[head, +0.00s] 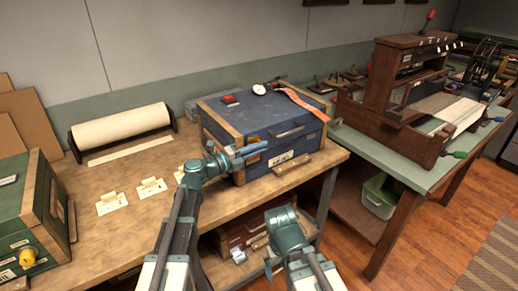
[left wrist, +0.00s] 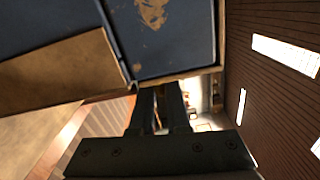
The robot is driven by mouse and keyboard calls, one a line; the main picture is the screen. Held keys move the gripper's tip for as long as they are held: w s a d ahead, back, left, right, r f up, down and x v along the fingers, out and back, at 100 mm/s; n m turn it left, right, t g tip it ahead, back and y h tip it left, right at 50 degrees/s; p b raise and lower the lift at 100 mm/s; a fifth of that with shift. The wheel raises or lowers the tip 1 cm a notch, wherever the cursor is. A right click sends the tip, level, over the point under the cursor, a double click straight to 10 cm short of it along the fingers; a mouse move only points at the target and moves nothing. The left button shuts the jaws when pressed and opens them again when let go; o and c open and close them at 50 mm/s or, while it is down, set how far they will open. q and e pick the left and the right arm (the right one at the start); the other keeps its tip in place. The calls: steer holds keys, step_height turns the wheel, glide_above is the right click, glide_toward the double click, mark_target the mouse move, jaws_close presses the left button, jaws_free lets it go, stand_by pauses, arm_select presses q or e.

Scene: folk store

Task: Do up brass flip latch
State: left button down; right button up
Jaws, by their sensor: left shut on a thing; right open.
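The blue chest (head: 222,112) with tan corner strips stands on the workbench with its lid down. A small brass-coloured piece, the flip latch (head: 251,161), shows on its front, left of a white label. My left gripper (head: 254,150) is at the chest's front, its fingers shut on the latch, which they largely hide. In the left wrist view the fingers (left wrist: 162,106) are close together against the chest's edge (left wrist: 175,74); the latch is not clear there. My right gripper (head: 268,264) is open and empty, low in front of the bench.
A paper roll (head: 122,127) and a green case (head: 35,215) are on the bench at left. A loom-like wooden frame (head: 395,80) stands on the right table. A reddish box (head: 236,232) sits below.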

arm_select(q)
steer(key=c, duration=0.9)
jaws_free()
steer(key=shift+w+r, duration=0.1)
steer(key=shift+w, duration=0.05)
steer(key=v, duration=1.4)
